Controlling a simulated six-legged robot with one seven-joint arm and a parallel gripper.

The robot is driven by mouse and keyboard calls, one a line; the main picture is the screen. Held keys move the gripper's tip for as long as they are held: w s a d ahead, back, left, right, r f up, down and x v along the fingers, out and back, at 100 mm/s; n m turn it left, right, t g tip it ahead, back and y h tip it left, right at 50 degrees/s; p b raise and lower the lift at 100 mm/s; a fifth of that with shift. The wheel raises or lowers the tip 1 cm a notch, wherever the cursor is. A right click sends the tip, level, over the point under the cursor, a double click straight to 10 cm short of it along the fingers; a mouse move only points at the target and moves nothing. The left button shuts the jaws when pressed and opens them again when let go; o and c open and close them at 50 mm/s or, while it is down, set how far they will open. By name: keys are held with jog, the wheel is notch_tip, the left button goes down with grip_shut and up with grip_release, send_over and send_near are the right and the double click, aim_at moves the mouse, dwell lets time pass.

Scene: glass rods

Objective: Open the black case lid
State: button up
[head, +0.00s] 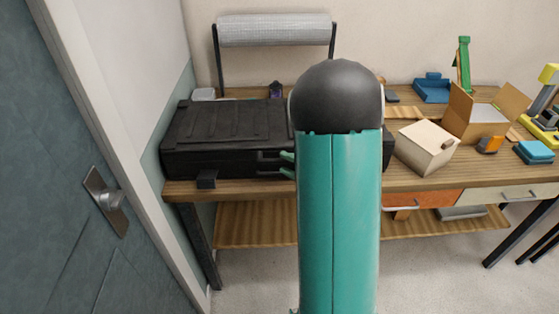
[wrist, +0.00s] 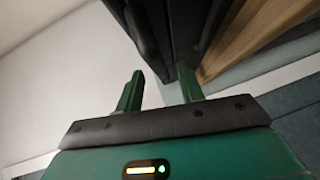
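The black case (head: 225,135) lies on the wooden workbench at the left in the head view, its ribbed lid down. A handle or latch shows on its front, and my arm hides its right part. My gripper (head: 287,164) is at the case's front, with two green fingertips just showing left of my arm. In the wrist view my gripper (wrist: 160,73) is open, its fingers apart with pale wall seen between them. The black case (wrist: 152,35) shows beyond the fingertips, close to the right finger. I cannot tell whether they touch.
A grey door (head: 60,180) and wall stand close on the left. Right of my arm are a cream box (head: 427,147), an open cardboard box (head: 462,122) and several small items. Drawers sit under the bench (head: 240,186).

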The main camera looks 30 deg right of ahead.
aim_at(283, 161)
jog(key=shift+x, duration=1.75)
jog(key=shift+c, duration=0.5)
grip_shut()
jog(key=shift+r, duration=0.2)
